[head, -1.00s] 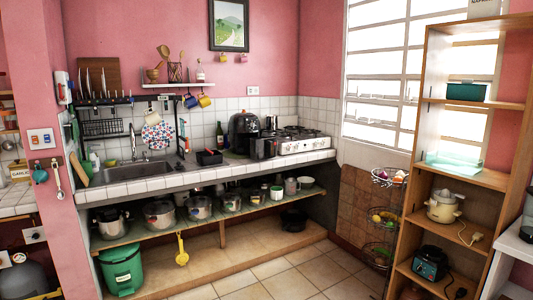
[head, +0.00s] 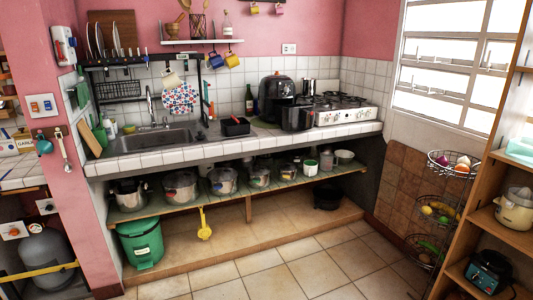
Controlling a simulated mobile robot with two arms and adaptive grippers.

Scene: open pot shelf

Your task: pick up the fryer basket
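A black air fryer (head: 276,92) stands on the tiled counter, between the sink and the stove. A dark, box-like piece that looks like the fryer basket (head: 297,118) shows at its front right, near the counter's front edge. I cannot tell whether it is fully out of the fryer or partly inside it. Neither of my grippers is in view.
A white stove (head: 340,108) is right of the basket; a small black container (head: 236,127) and the sink (head: 150,140) are left. Pots line the shelf (head: 255,190) below. The tiled floor (head: 320,270) in front is clear. A wire fruit rack (head: 440,205) stands right.

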